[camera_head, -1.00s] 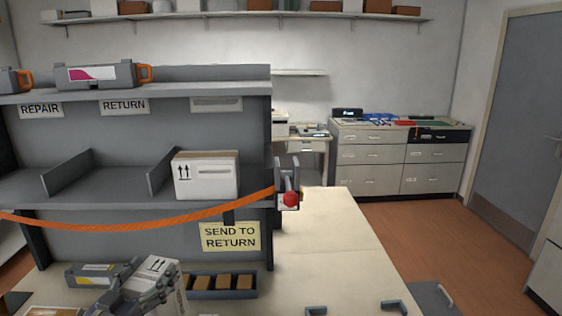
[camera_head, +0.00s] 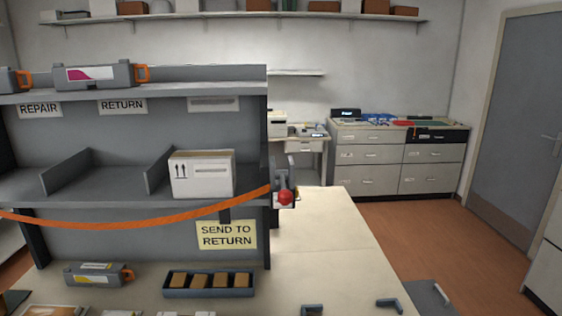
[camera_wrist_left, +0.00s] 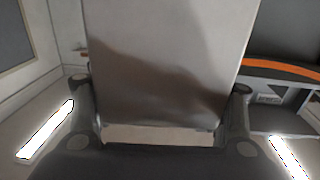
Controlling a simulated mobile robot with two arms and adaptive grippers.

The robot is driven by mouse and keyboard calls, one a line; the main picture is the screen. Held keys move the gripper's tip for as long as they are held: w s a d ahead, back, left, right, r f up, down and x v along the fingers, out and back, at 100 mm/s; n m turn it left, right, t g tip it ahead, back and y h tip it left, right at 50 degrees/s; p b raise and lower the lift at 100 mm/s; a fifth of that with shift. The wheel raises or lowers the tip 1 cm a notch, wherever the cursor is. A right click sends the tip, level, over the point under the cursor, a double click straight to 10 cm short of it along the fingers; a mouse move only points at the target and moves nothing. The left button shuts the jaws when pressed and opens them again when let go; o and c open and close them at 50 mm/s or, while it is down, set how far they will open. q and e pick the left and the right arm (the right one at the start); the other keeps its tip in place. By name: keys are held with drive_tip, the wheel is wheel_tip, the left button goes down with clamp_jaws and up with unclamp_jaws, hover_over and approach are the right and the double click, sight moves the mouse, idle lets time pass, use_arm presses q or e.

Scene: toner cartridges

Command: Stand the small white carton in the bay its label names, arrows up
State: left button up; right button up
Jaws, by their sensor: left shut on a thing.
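In the left wrist view my left gripper (camera_wrist_left: 160,102) is shut on a pale carton (camera_wrist_left: 170,55), one finger on each side. Only a plain, shaded face of it shows; its label and arrows are hidden. My left gripper is out of the head view. The grey shelf unit (camera_head: 90,141) has bays labelled REPAIR (camera_head: 40,110) and RETURN (camera_head: 122,106), both empty; the third bay's label (camera_head: 213,104) is unreadable. A larger white carton (camera_head: 203,178) with up arrows stands in that third bay. My right gripper is not in view.
An orange strap (camera_head: 140,219) sags across the bay fronts to a post with a red knob (camera_head: 285,197). A yellow SEND TO RETURN note (camera_head: 227,235) hangs below the third bay. A cartridge (camera_head: 98,274) and a blue tray (camera_head: 210,292) lie on the table before the shelf.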

use_arm(q)
drive_tip(key=s+f+b, duration=0.4)
drive_tip(key=s+f, duration=0.3)
drive_tip(key=s, duration=0.1)
drive_tip(key=shift+s, duration=0.35)
idle(0.4)
drive_tip(key=shift+d, duration=0.1)
